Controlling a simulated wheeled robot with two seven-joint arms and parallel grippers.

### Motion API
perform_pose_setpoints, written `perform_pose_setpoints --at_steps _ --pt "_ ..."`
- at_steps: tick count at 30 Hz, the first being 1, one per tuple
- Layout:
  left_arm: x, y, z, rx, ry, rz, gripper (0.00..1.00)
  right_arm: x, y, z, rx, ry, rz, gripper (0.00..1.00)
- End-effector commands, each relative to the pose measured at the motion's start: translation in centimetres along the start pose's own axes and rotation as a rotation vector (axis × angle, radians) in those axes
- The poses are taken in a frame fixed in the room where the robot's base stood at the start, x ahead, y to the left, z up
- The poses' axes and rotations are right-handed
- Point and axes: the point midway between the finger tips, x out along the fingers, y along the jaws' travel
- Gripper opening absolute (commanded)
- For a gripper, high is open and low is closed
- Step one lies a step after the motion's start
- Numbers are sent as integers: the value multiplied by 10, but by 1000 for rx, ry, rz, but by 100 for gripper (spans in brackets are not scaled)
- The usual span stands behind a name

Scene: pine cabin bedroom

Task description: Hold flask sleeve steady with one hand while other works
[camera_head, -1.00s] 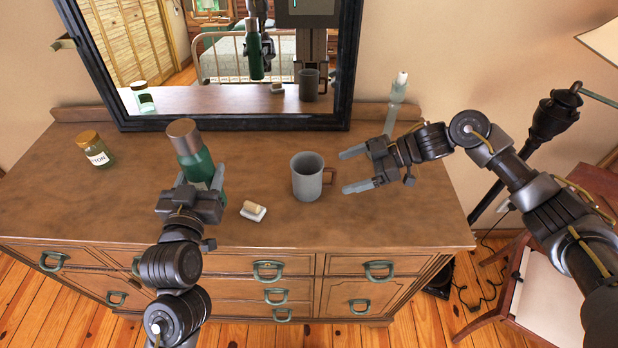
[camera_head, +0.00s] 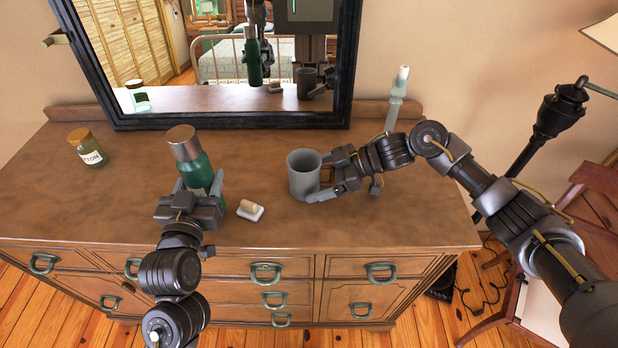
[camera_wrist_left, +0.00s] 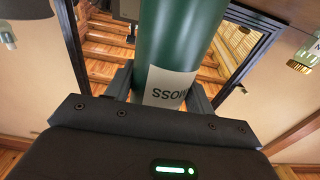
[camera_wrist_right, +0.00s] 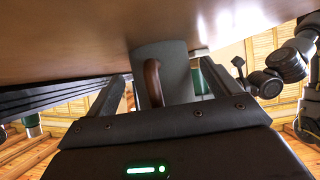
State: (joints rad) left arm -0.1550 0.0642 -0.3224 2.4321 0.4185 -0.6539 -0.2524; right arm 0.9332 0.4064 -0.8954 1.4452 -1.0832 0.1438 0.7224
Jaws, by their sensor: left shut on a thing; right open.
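The green flask (camera_head: 192,160) has a metallic cap and a pale label. My left gripper (camera_head: 204,184) is shut on its body, with a finger on either side. In the left wrist view the green body (camera_wrist_left: 175,40) fills the space between the fingers, its MOSS label upside down. The flask's base is hidden in the head view. My right gripper (camera_head: 322,177) is open around the handle side of the grey mug (camera_head: 303,172), which stands upright on the dresser. In the right wrist view the brown handle (camera_wrist_right: 153,82) lies between the spread fingers.
A small white dish with a tan block (camera_head: 250,210) lies between flask and mug. A labelled jar (camera_head: 88,148) stands at the left, a pale bottle (camera_head: 395,100) at the back right. A mirror (camera_head: 230,122) backs the dresser top (camera_head: 130,205). A dark lamp stand (camera_head: 548,120) is at right.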

Motion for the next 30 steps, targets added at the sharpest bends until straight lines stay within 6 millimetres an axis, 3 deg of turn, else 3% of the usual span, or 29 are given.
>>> perform_pose_setpoints --at_steps 4,10,12,13,18,30 --pt "0 0 -1 0 2 0 22 1 -1 2 2 -2 -3 86" --pt "0 0 -1 0 3 0 22 1 -1 2 2 -3 -4 60" --pt "0 0 -1 0 3 0 22 1 -1 2 2 -3 -4 57" --pt "0 0 -1 0 3 0 22 1 -1 2 2 -3 -4 72" --pt "0 0 -1 0 3 0 22 1 -1 2 2 -3 -3 94" --pt "0 0 -1 0 2 0 22 1 -1 2 2 -2 -3 95"
